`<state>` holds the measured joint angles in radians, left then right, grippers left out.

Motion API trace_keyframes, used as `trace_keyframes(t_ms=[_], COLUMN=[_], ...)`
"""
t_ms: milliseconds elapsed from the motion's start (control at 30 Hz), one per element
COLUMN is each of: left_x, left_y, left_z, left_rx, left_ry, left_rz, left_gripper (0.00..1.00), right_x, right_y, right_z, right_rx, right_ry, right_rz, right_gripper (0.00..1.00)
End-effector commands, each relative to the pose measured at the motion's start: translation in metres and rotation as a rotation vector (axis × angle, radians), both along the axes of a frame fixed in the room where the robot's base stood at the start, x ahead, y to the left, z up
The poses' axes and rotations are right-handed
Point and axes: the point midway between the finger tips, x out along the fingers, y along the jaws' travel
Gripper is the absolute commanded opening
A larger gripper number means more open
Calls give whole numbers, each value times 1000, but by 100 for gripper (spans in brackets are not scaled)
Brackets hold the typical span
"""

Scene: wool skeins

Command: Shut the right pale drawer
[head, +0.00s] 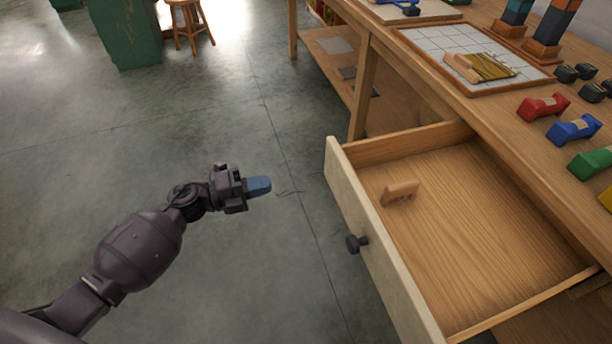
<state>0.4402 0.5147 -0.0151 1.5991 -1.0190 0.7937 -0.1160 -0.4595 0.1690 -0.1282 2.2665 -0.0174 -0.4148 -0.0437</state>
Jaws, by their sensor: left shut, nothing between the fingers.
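The pale drawer (378,262) is pulled well out from under the wooden workbench at the right. Its cream front faces left and carries a dark round knob (357,243). Inside it lies a small wooden comb-like piece (400,192); the rest of the drawer floor is bare. My left gripper (262,186) is shut and empty, with blue fingertips. It hangs over the floor to the left of the drawer front, apart from it and from the knob. My right gripper is not in view.
A wooden stool (188,22) and a green cabinet (127,30) stand far back. The concrete floor between is clear.

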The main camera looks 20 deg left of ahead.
Motion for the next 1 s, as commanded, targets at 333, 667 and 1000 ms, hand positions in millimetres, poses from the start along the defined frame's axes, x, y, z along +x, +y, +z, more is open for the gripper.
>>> trace_keyframes(t_ms=[333,667,1000], left_x=[27,61,80], left_y=[-38,-85,-110], left_z=[0,-1,0], left_rx=[-2,-3,-3], left_ry=[-1,0,0], left_rz=[-1,0,1], left_gripper=[0,0,0], right_x=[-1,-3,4], right_y=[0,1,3], right_z=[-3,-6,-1], right_rx=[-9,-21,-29], right_ry=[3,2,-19], right_rz=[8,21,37], right_gripper=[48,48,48])
